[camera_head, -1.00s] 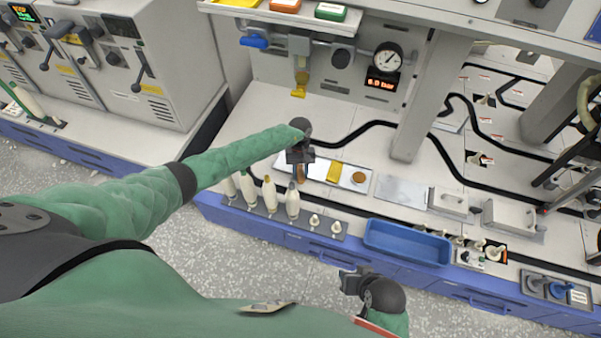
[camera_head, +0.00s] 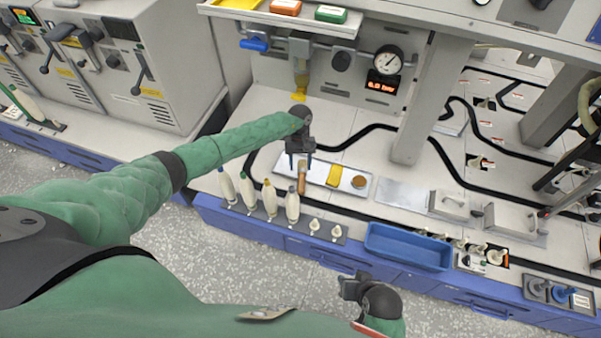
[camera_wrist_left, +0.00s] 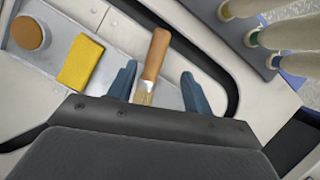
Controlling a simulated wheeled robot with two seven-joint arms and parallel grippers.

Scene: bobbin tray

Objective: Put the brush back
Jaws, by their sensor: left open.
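The brush (camera_head: 302,184) has a brown wooden handle and pale bristles. It lies on the metal tray (camera_head: 320,174), with its handle over the tray's front edge. In the left wrist view the brush (camera_wrist_left: 154,58) shows between the two blue fingers, its bristles partly hidden by the gripper body. My left gripper (camera_head: 301,164) is open just above the brush, fingers pointing down, apart from the handle. The fingers also show in the left wrist view (camera_wrist_left: 160,88). My right gripper (camera_head: 350,285) is at the bottom, away from the bench; its jaw state is unclear.
A yellow cloth (camera_head: 334,176) and a round brown-topped item (camera_head: 359,181) share the tray. Several bobbins (camera_head: 269,199) stand upright along the front edge. A blue bin (camera_head: 407,247) is to the right. A gauge (camera_head: 389,60) hangs behind.

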